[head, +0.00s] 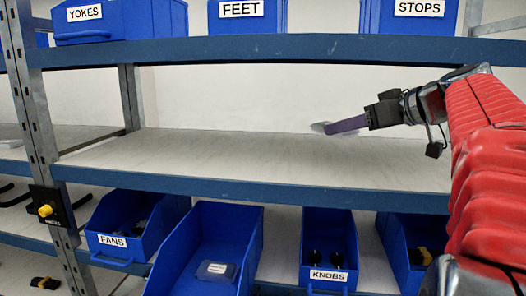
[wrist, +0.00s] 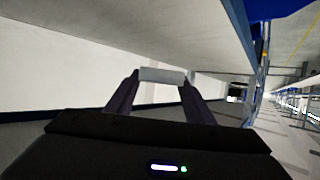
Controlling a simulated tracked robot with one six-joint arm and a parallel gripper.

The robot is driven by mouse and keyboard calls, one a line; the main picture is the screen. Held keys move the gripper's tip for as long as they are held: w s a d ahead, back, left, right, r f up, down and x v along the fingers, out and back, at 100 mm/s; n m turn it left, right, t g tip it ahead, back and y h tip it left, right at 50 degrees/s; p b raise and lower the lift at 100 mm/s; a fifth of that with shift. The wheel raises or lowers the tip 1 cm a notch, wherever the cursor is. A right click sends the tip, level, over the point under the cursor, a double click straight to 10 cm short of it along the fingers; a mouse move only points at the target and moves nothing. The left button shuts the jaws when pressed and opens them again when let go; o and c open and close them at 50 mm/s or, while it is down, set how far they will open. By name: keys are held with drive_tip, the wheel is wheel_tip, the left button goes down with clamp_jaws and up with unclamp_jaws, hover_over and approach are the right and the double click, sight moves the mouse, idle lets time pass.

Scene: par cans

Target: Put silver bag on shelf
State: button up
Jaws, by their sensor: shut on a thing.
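My gripper (head: 332,125) reaches in from the right over the middle shelf (head: 200,158). It is shut on a small silver-grey thing, which looks like the silver bag (wrist: 162,75). In the wrist view the bag spans the gap between the two dark fingertips. In the head view only a pale grey bit of the bag (head: 318,127) shows past the fingers. The bag appears above the shelf board, toward the back wall. I cannot tell whether it touches the board.
The middle shelf is otherwise bare. Above it are blue bins labelled YOKES (head: 120,22), FEET (head: 215,18) and STOPS (head: 385,22). Below are bins for FANS (head: 110,225) and KNOBS (head: 350,225), and an unlabelled bin (head: 190,235) holding a grey packet (head: 216,270). A metal post (head: 35,110) stands left.

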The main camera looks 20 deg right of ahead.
drive_tip(key=shift+f, duration=0.6)
hover_over(342, 177)
drive_tip(key=shift+f, duration=2.3)
drive_tip(key=shift+f, duration=2.1)
drive_tip(key=o, duration=1.2)
drive_tip(key=shift+f, duration=0.1)
